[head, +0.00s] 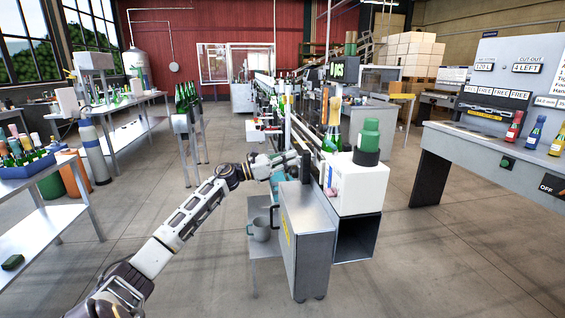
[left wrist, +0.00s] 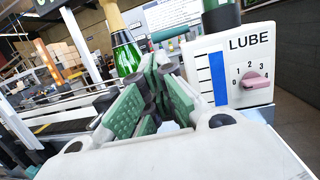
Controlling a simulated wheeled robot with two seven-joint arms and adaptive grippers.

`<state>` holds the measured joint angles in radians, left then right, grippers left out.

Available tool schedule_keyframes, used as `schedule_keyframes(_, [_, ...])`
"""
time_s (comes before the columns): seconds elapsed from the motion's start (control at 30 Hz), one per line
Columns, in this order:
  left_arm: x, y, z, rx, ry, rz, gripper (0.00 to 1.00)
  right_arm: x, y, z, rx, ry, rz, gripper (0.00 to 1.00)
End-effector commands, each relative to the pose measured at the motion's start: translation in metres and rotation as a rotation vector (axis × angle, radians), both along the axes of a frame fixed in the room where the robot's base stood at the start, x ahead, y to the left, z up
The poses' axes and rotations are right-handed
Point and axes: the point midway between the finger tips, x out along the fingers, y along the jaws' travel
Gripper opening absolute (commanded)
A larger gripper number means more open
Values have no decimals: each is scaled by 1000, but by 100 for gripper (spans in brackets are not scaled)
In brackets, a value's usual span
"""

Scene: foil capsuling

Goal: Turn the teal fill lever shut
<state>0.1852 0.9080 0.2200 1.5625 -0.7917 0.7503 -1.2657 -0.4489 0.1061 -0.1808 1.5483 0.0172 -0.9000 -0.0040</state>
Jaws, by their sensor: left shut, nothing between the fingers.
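My left gripper (head: 292,160) reaches in from the left to the near end of the bottling line, beside a white box (head: 357,187). In the left wrist view its green-padded fingers (left wrist: 158,78) are shut with nothing between them. A teal part (head: 287,186) shows just below the gripper in the head view, partly hidden by a grey cabinet. I cannot tell whether it is the fill lever, or whether the gripper touches it. A teal curved piece (left wrist: 165,33) shows beyond the fingers in the left wrist view. My right gripper is not in view.
The LUBE panel (left wrist: 238,65) with a pink knob (left wrist: 257,80) is close on the right of the fingers. A foil-topped green bottle (left wrist: 125,50) stands beyond. The grey cabinet (head: 310,240) and a grey mug (head: 260,229) are below the arm. Open floor lies left.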

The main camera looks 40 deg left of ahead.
Motion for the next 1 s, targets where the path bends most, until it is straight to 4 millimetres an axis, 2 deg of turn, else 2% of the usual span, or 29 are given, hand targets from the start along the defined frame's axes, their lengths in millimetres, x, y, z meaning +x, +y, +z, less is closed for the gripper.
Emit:
schedule_keyframes(0.4, [-19,16,-6,0,1,0,0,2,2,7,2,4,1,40])
schedule_keyframes(1.0, [-21,17,-6,0,0,0,0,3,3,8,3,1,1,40])
